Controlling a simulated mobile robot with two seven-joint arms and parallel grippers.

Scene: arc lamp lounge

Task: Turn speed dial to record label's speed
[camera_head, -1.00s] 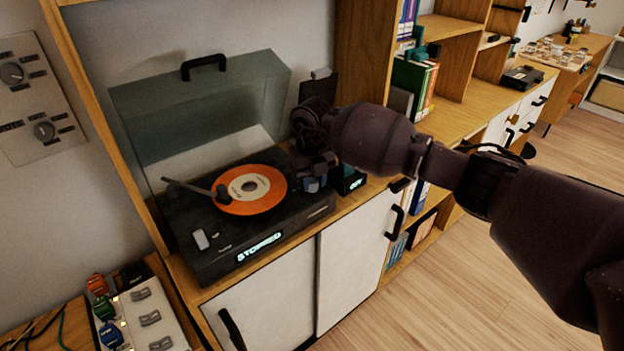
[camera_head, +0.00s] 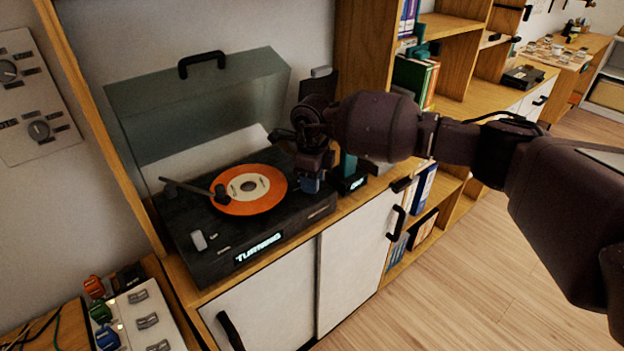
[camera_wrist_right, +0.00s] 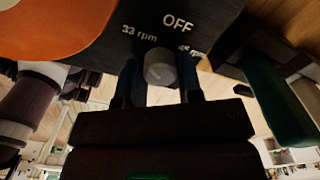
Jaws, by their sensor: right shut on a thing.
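The turntable (camera_head: 215,262) stands on the cabinet with its clear lid raised. An orange record (camera_head: 240,207) with a pale label (camera_head: 248,187) lies on it; the label's print is too small to read. The tonearm (camera_head: 190,189) reaches to the record's left edge. The front display (camera_head: 258,249) reads "TURNING". The grey speed dial (camera_wrist_right: 158,66) shows in the right wrist view, below the words "33 rpm", "OFF" and a partly blurred "45 rpm". My right gripper (camera_head: 311,181) is shut on the dial, one finger on each side (camera_wrist_right: 160,84). Where the dial points is unclear. My left gripper is out of view.
A small dark box with a lit display (camera_head: 350,183) stands just right of the turntable. A shelf with binders (camera_head: 415,80) rises behind my right arm. A panel with switches (camera_head: 140,318) sits at lower left. Wall knobs (camera_head: 39,130) are at far left. The floor at right is clear.

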